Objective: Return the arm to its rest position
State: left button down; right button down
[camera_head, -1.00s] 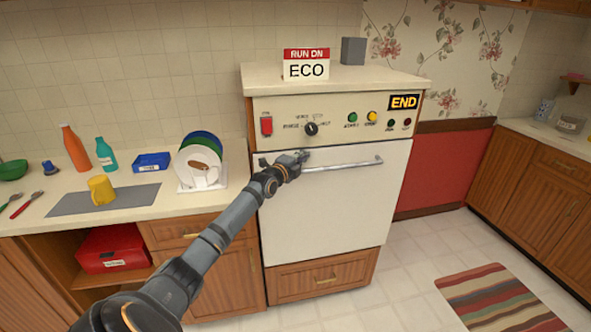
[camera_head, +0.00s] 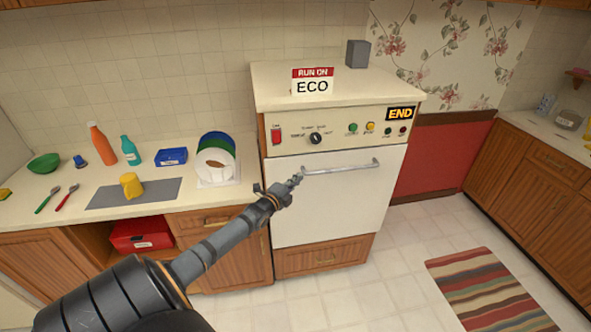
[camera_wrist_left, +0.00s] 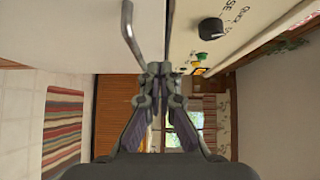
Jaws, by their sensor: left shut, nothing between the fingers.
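My left arm comes in from the lower left in the head view. Its gripper (camera_head: 297,180) is just in front of the white appliance door (camera_head: 330,215), near the left end of the metal handle (camera_head: 341,168). In the left wrist view my left gripper (camera_wrist_left: 158,70) is shut and empty, its fingertips together. The handle (camera_wrist_left: 131,38) shows there up and left of the fingertips, with a gap between them. The door looks closed. My right gripper is in neither view.
A counter (camera_head: 85,218) at the left holds bottles, a yellow mug (camera_head: 131,185) on a grey mat and a rack with plates (camera_head: 216,160). A red box (camera_head: 142,235) sits in the open shelf below. A striped rug (camera_head: 485,290) lies on open floor at the right.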

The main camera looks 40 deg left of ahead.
pick_arm(q)
jog(key=shift+s+f, duration=0.15)
jog(key=shift+s, duration=0.2)
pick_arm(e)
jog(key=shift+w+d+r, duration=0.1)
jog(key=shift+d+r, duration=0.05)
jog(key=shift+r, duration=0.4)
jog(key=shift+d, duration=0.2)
